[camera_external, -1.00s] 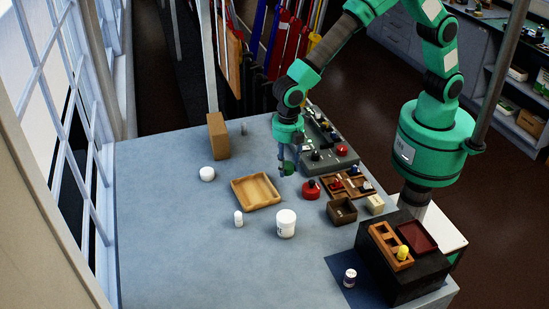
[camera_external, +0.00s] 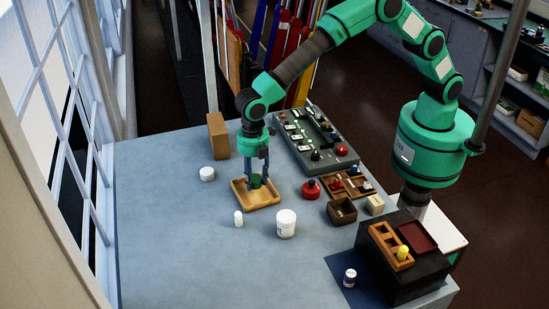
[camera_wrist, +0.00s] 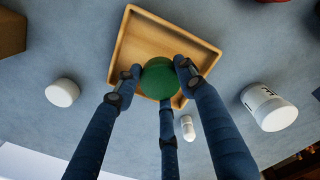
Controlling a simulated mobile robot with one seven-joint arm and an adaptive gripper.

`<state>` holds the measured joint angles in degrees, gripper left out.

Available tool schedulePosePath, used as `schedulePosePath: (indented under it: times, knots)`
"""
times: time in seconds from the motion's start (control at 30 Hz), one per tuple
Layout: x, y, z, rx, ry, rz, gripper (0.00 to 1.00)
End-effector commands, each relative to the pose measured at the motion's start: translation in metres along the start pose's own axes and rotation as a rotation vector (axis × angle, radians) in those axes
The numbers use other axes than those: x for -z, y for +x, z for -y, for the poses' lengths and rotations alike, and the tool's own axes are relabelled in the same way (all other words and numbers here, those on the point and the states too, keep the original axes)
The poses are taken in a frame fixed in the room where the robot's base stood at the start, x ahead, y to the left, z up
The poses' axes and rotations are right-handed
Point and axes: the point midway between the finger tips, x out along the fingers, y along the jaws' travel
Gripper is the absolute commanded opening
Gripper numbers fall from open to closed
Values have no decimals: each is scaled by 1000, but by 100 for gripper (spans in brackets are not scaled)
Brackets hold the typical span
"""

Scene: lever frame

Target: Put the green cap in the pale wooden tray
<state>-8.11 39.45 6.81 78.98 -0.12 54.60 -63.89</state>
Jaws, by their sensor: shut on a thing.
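The green cap (camera_external: 256,181) is held between the fingers of my gripper (camera_external: 258,184). The pale wooden tray (camera_external: 265,203) lies on the blue-grey table, and the gripper with the cap is over it. In the wrist view the green cap (camera_wrist: 160,78) sits between the dark fingers of my gripper (camera_wrist: 158,80), with the wooden tray (camera_wrist: 130,43) behind and below it. The fingers hide the tray's near edge in that view. I cannot tell the exact height of the cap above the tray floor.
A white jar (camera_external: 286,223) and a small white bottle (camera_external: 239,218) stand in front of the tray. A white round container (camera_external: 207,174) and a brown block (camera_external: 218,136) are to its left and back. A red object (camera_external: 311,190) and control panel (camera_external: 315,140) are at right.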

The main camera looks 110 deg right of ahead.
Motion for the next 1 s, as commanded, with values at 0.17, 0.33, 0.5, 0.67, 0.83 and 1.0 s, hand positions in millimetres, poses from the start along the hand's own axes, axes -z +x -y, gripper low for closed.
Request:
schedulePosePath:
  times: [0.17, 0.33, 0.5, 0.67, 0.83, 1.0]
  knots:
    - [0, 0, -1, 0, 0, 0, 25]
    - [0, 1, 0, 0, 0, 0, 25]
    - [0, 14, 0, 0, 0, 0, 25]
    - [0, 31, 0, 0, 0, 0, 25]
    - [0, 35, -1, -2, 0, -1, 25]
    - [0, 35, 0, -1, 0, -1, 25]
